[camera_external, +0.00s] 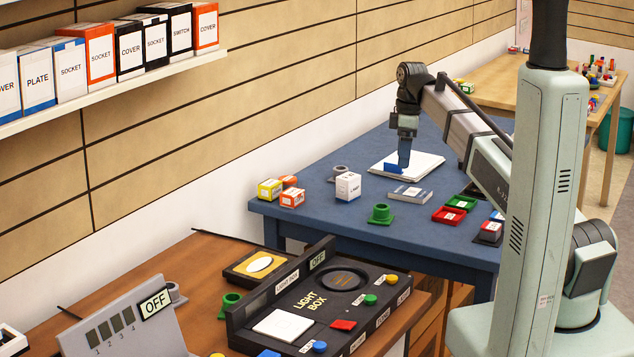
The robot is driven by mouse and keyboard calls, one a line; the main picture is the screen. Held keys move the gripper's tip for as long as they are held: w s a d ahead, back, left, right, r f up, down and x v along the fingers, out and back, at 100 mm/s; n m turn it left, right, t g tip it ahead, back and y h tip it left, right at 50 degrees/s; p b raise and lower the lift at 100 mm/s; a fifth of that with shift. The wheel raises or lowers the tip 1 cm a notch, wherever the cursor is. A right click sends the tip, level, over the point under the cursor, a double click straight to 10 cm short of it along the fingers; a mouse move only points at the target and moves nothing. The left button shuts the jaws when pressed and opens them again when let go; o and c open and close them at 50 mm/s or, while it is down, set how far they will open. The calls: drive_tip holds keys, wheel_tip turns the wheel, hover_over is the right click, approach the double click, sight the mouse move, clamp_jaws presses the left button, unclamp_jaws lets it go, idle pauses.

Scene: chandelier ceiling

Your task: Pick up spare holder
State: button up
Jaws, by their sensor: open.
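I see no label reading spare holder. Several holder-like pieces, each a round cup on a flat base, are in view. A green holder (380,214) stands upright on the blue table, and a grey holder (339,173) stands farther back behind a white box. On the brown bench are another green holder (229,305), partly hidden by the light box, and another grey holder (176,291), partly hidden by a panel. My gripper (396,168) points down over a white square plate (427,165) on the blue table, behind and right of that table's green holder. It is open; no holder is between its fingers.
A white lamp box (348,186), yellow and orange boxes (270,189), a flat grey box (409,195), and red and green trays (449,215) share the blue table (330,222). The black light box (322,303) and upright OFF panel (125,325) stand on the brown bench.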

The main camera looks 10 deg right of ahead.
drive_tip(key=s+a+r+h, duration=0.1)
drive_tip(key=s+a, duration=0.1)
drive_tip(key=a, duration=0.3)
drive_tip(key=shift+n, duration=0.4)
wheel_tip(320, 180, down, 8)
drive_tip(key=shift+a+f, duration=0.1)
drive_tip(key=shift+a, duration=0.05)
drive_tip(key=shift+s+a+f, duration=0.1)
drive_tip(key=shift+a+f, duration=0.1)
drive_tip(key=shift+f, duration=1.1)
drive_tip(key=shift+s+a+f, duration=0.1)
drive_tip(key=shift+a+f, duration=0.1)
drive_tip(key=shift+f, duration=1.05)
drive_tip(key=c, duration=1.1)
drive_tip(key=shift+r, duration=0.15)
drive_tip(key=shift+c, duration=0.2)
wheel_tip(320, 180, up, 10)
